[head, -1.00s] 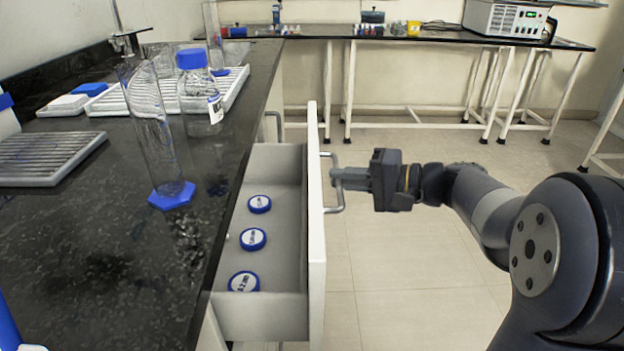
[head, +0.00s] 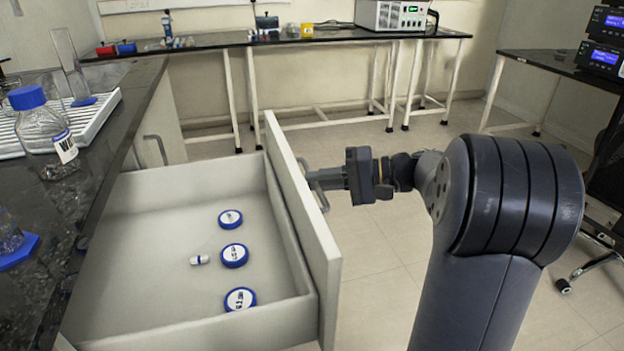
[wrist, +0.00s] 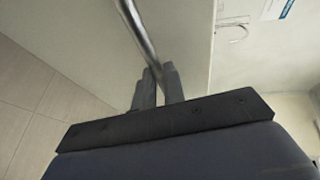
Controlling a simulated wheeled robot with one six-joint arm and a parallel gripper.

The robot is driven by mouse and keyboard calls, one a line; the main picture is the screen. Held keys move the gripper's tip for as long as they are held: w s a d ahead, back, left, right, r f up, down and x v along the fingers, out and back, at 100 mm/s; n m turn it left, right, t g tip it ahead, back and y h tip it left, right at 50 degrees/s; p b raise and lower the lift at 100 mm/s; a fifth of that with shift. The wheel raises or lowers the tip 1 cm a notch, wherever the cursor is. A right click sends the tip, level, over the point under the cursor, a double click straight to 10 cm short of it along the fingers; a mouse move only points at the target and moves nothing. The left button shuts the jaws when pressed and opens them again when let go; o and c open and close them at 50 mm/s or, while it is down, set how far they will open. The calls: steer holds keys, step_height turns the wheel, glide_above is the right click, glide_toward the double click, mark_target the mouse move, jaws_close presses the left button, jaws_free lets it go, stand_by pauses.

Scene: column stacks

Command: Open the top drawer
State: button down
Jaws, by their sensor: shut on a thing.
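The top drawer (head: 190,220) stands well out from under the black bench, with its white front panel (head: 300,230) facing right. A grey metal bar handle (head: 320,196) is fixed on that panel. My gripper (head: 318,180) is shut on the handle from the right side. In the wrist view the two fingers (wrist: 158,88) close around the handle bar (wrist: 138,32), beside the pale drawer front. Inside the drawer lie several blue-rimmed round caps, one of them the middle cap (head: 234,255), and a small white-and-blue vial (head: 200,259).
The black bench top (head: 100,140) on the left holds a blue-capped bottle (head: 45,135), a white rack (head: 100,110) and a glass cylinder. Another handle (head: 155,148) shows on the cabinet beyond the drawer. Open tiled floor (head: 380,250) lies right of the drawer. Benches stand behind.

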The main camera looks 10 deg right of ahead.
steer(key=shift+d+f, duration=0.1)
steer(key=c, duration=1.5)
jaws_free()
steer(key=p+v, duration=0.2)
steer(key=v, duration=0.8)
steer(key=shift+d+p, duration=0.4)
steer(key=shift+s, duration=0.1)
steer(key=b+x, duration=0.3)
steer(key=x, duration=0.8)
steer(key=shift+a, duration=0.35)
